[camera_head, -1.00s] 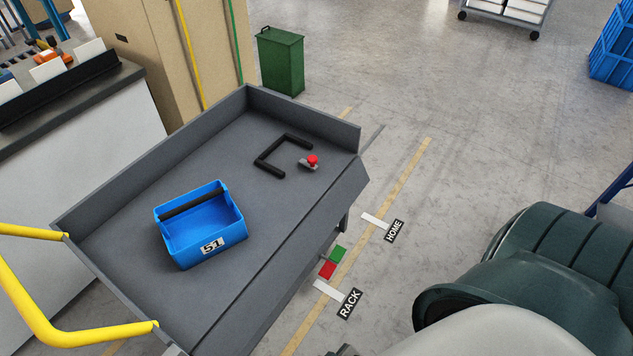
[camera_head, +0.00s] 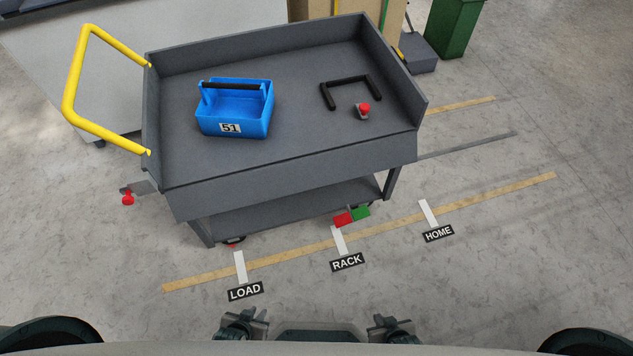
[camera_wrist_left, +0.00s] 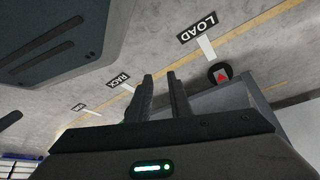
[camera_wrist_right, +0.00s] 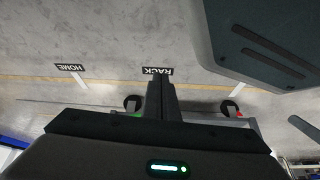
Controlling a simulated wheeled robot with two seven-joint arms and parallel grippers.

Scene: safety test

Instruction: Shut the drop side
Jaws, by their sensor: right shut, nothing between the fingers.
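The grey cart (camera_head: 310,120) stands ahead of me in the head view, with raised walls at its back and ends. Its drop side (camera_head: 290,174) is the long grey panel along the near edge, folded down and hanging below deck level. The deck's near edge has no raised wall. My left gripper (camera_head: 243,322) is low at the bottom of the head view, well short of the cart; its fingers stand apart and empty in the left wrist view (camera_wrist_left: 160,92). My right gripper (camera_head: 391,326) is level with it; its fingers meet in the right wrist view (camera_wrist_right: 161,90).
On the deck are a blue tote (camera_head: 236,107) marked 51, a black U-shaped bar (camera_head: 352,92) and a red-knobbed piece (camera_head: 363,111). A yellow handle (camera_head: 75,75) juts left. A red-green marker (camera_head: 351,215) sits below. Floor labels LOAD (camera_head: 245,291), RACK (camera_head: 347,262), HOME (camera_head: 438,234) lie before me; that floor is clear.

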